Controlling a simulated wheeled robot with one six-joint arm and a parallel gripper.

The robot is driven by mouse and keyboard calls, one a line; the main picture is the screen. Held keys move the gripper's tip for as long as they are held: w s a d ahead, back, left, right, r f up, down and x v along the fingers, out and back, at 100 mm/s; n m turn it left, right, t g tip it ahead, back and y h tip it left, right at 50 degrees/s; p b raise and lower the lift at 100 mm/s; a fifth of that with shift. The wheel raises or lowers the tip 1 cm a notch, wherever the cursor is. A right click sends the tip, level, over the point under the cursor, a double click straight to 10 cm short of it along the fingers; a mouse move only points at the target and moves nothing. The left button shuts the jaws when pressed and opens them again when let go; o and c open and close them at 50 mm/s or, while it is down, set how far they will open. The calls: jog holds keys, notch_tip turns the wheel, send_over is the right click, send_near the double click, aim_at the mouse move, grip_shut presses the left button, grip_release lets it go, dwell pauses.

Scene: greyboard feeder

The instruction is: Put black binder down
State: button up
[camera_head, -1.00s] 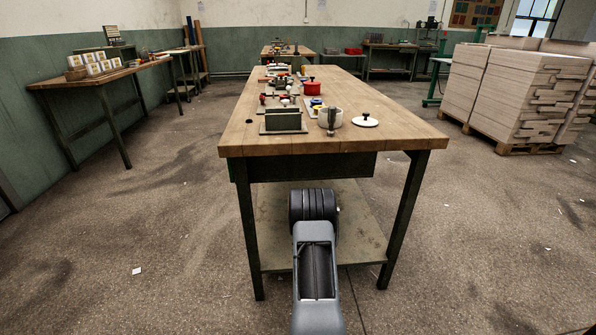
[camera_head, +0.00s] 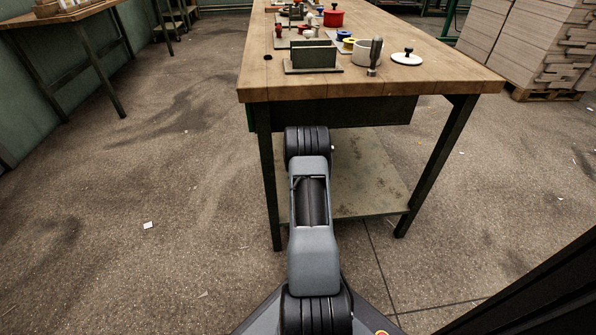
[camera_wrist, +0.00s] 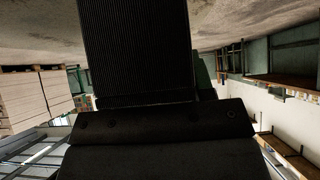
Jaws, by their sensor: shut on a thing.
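A black, ribbed, flat-sided thing (camera_wrist: 138,50) fills the top middle of the wrist view and runs out of the frame. I take it for the black binder, but its full outline is cut off. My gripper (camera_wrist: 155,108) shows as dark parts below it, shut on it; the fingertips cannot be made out. In the head view only my grey and black arm links show, in front of the near end of the wooden workbench (camera_head: 340,82); neither my gripper nor the binder is visible there.
On the bench's near end stand a dark open box on a plate (camera_head: 312,57), a pale pot (camera_head: 366,53), a white lid with a black knob (camera_head: 407,59) and a red pot (camera_head: 333,18). Bare wood lies along the front edge. Stacked boards (camera_head: 535,45) stand at right.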

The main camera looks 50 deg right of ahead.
jog(key=shift+f+b, duration=1.2)
jog(key=shift+f, duration=1.3)
jog(key=shift+f, duration=0.15)
jog(key=o, duration=1.1)
jog(key=shift+p+v, duration=2.5)
jog(key=shift+v, duration=3.6)
